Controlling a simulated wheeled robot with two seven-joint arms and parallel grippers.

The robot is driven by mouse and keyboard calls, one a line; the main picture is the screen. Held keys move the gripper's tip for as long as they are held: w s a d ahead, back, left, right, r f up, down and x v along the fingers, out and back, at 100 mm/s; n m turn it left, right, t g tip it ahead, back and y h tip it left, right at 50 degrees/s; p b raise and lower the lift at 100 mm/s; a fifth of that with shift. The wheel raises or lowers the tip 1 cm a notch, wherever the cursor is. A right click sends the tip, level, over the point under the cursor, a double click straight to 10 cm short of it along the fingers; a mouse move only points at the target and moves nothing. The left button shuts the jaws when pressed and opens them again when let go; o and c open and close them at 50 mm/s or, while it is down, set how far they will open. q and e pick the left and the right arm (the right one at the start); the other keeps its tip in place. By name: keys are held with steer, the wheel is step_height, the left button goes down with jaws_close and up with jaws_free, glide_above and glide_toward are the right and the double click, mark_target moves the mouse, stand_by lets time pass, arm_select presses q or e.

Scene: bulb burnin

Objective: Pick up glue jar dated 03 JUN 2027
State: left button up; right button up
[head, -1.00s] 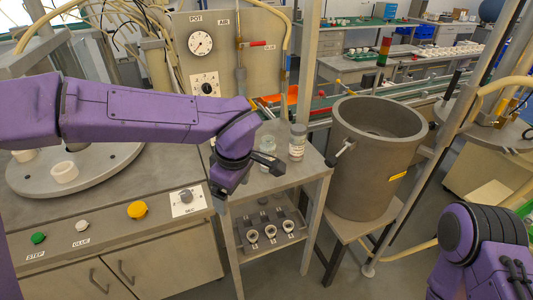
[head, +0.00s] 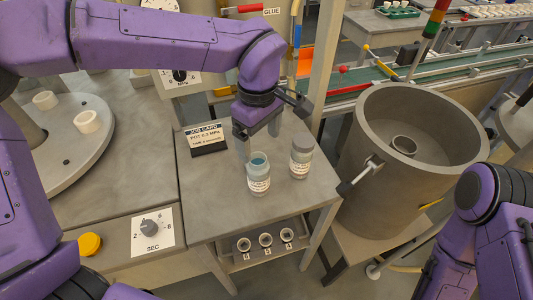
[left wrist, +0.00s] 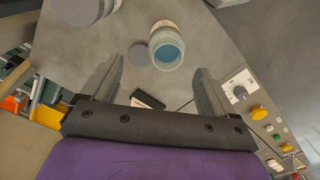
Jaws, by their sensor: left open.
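Two jars with white labels stand upright on the small grey table (head: 215,225). The open jar (head: 258,178) has bluish contents; it also shows in the left wrist view (left wrist: 167,48). The jar with a grey lid (head: 301,158) stands to its right; its lid shows at the top of the left wrist view (left wrist: 88,9). The dates are too small to read. My left gripper (head: 257,150) is open and empty, pointing down just behind the open jar. In the left wrist view its fingers (left wrist: 157,75) are apart, with the open jar beyond their tips.
A job card (head: 205,139) stands left of the jars. A large grey cylindrical vessel (head: 380,190) with a protruding handle is close on the right. A shelf (head: 265,250) below holds several small round parts. The table's front is clear. My right arm shows at the right.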

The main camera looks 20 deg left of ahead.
mark_target(256, 163)
arm_select(q)
steer(key=f, duration=0.3)
steer(key=shift+s, duration=0.4)
steer(key=shift+s+a+f, duration=0.1)
steer(key=shift+s+f, duration=0.55)
steer(key=shift+s, duration=0.2)
steer(key=f, duration=0.2)
steer(key=w+f, duration=0.2)
steer(key=f, duration=0.1)
steer(key=shift+f+p, duration=0.3)
steer(key=shift+p, duration=0.1)
steer(key=shift+s+r, duration=0.1)
steer(key=shift+s, duration=0.25)
steer(key=shift+c, duration=1.3)
steer(key=shift+w, duration=0.1)
steer(key=c, duration=1)
steer(key=shift+c, duration=0.4)
arm_select(e)
steer(key=shift+s+r, duration=0.45)
steer(key=shift+s, duration=0.05)
arm_select(q)
steer(key=shift+r, duration=0.1)
